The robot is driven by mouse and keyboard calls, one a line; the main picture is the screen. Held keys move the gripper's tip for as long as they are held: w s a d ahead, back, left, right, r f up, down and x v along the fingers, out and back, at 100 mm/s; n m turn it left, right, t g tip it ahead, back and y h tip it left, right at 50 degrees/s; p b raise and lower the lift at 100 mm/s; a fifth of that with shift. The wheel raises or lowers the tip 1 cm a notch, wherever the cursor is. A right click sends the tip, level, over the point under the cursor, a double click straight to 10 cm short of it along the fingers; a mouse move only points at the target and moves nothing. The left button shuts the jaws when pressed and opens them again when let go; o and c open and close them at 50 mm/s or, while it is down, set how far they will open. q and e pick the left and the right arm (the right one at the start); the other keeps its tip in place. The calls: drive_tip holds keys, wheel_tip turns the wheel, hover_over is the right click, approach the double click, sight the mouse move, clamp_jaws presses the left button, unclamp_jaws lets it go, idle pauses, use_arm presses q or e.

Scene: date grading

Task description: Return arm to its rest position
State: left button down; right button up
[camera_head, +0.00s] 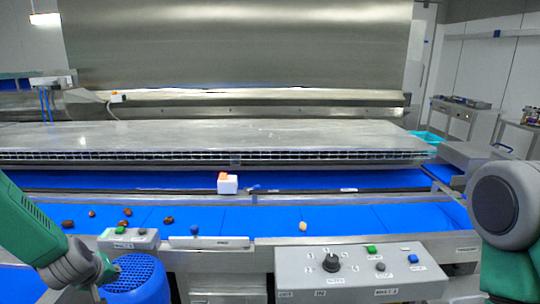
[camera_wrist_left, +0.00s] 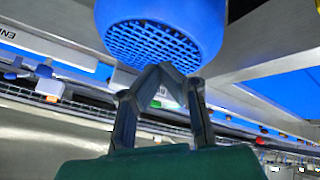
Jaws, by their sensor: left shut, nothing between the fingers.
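My left arm comes in from the left in the head view, and its left gripper (camera_head: 98,277) is low, beside a blue motor housing (camera_head: 141,277). In the left wrist view the two dark fingers (camera_wrist_left: 166,72) meet at the tips with nothing between them. The motor's slotted cover (camera_wrist_left: 152,45) fills the top of that view, just beyond the fingertips; I cannot tell whether they touch it. My right arm (camera_head: 508,215) shows at the right edge, but its gripper is out of view.
A blue conveyor belt (camera_head: 260,220) carries several dark dates (camera_head: 126,212) at left and a pale one (camera_head: 303,226) near the middle. In front stand a control panel (camera_head: 360,272) and a small button box (camera_head: 128,239). A steel hood (camera_head: 240,45) rises behind.

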use_arm(q)
drive_tip(key=s+d+f+m+g, duration=0.1)
drive_tip(key=s+d+f+m, duration=0.1)
drive_tip(key=s+d+f, duration=0.3)
drive_tip(key=s+d+f+m+g+h, duration=0.1)
drive_tip(key=s+d+f+m, duration=0.15)
drive_tip(key=s, duration=0.55)
drive_tip(key=s+d+f+m+g, duration=0.1)
drive_tip(key=s+d+f+g, duration=0.1)
drive_tip(key=s+d+f, duration=0.3)
drive_tip(key=s+d+m+g+h, duration=0.1)
drive_tip(key=s+d+m+g, duration=0.25)
drive_tip(key=s, duration=1.45)
wheel_tip(320, 180, down, 15)
drive_tip(key=w+d+m+b, duration=0.1)
drive_tip(key=b, duration=1.4)
drive_tip(key=shift+d+t, duration=0.4)
drive_tip(key=shift+t, duration=0.05)
use_arm(e)
wheel_tip(320, 180, down, 15)
drive_tip(key=shift+s+d, duration=0.25)
use_arm(q)
drive_tip(key=shift+r, duration=0.1)
